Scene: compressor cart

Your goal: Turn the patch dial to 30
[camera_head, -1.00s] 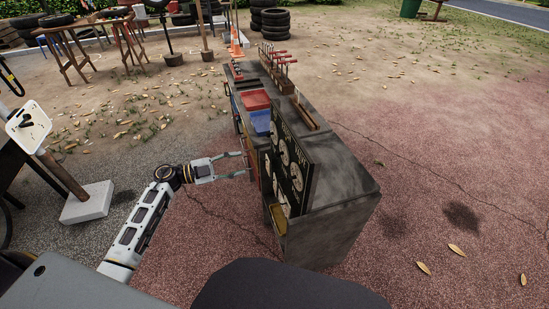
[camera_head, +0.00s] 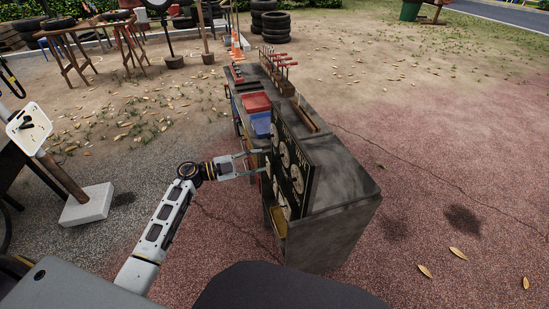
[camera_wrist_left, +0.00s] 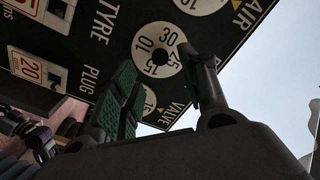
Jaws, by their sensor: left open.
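A black dial board (camera_head: 308,180) with white dials stands on the cart. The left wrist view shows the board (camera_wrist_left: 100,50) close up, with the words AIR, TYRE, PLUG and VALVE. A white round dial (camera_wrist_left: 146,58) with 10, 30 and other numbers lies just beyond my fingers, its lower right edge partly covered. I cannot read the word PATCH, so I cannot tell which dial it names. My left gripper (camera_head: 265,163) is open in front of the board; its two fingers (camera_wrist_left: 162,88) are on either side of the dial's lower part. Contact cannot be told.
The dark cart (camera_head: 345,225) carries a red bin (camera_head: 256,102), a blue bin (camera_head: 262,124) and a rack of red-handled tools (camera_head: 280,62). A white sign (camera_head: 28,125) on a post with a concrete foot (camera_head: 88,203) stands at left. The ground between is clear.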

